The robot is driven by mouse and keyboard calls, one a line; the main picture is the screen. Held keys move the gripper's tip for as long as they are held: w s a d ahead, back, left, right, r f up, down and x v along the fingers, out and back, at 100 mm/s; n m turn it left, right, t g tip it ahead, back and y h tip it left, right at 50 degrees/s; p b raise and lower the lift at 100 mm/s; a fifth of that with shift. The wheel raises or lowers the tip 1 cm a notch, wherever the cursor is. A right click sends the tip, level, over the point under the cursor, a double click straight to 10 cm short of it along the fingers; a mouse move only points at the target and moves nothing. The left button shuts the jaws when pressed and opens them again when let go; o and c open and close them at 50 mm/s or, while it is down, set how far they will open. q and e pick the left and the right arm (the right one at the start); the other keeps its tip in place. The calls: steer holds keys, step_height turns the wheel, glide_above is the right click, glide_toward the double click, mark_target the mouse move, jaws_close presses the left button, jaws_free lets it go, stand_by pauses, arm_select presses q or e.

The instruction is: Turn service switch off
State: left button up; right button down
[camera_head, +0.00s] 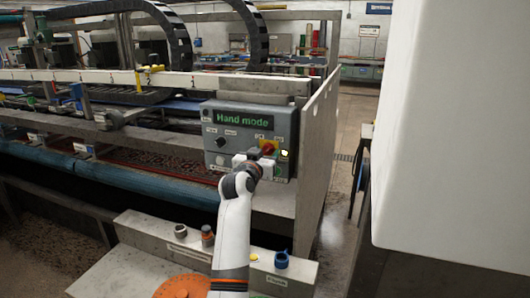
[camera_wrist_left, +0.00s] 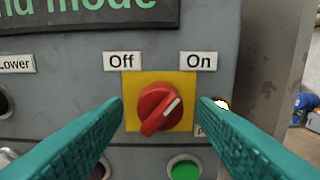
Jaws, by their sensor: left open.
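The service switch is a red rotary knob (camera_wrist_left: 158,108) on a yellow square plate, between an "Off" label (camera_wrist_left: 122,61) at upper left and an "On" label (camera_wrist_left: 198,61) at upper right. Its white mark points up and right, toward "On". In the head view the switch (camera_head: 268,146) is on the right part of the grey control box (camera_head: 228,157), whose display reads "Hand mode". My left gripper (camera_wrist_left: 160,112) is open, its two teal fingers on either side of the knob with gaps visible. In the head view my arm and wrist hide the box's lower part. My right gripper is out of view.
A green button (camera_wrist_left: 184,168) sits below the switch. A lit lamp (camera_head: 285,154) is to its right, partly behind a finger in the wrist view. A metal ledge (camera_head: 148,229) with a blue item (camera_head: 282,260) stands below the box. A metal side plate (camera_head: 315,150) stands right of it.

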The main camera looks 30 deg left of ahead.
arm_select(q)
steer(key=c, duration=1)
steer(key=shift+n, duration=0.3)
steer(key=n+p, duration=0.2)
steer(key=shift+r+n, duration=0.1)
steer(key=shift+n, duration=0.3)
steer(key=n+p, duration=0.3)
steer(key=n, duration=0.1)
steer(key=shift+n, duration=0.3)
steer(key=n+p, duration=0.2)
steer(key=n, duration=0.2)
steer(key=shift+d, duration=0.1)
steer(key=shift+n+p, duration=1)
steer(key=shift+n, duration=0.9)
steer(key=shift+o, duration=0.2)
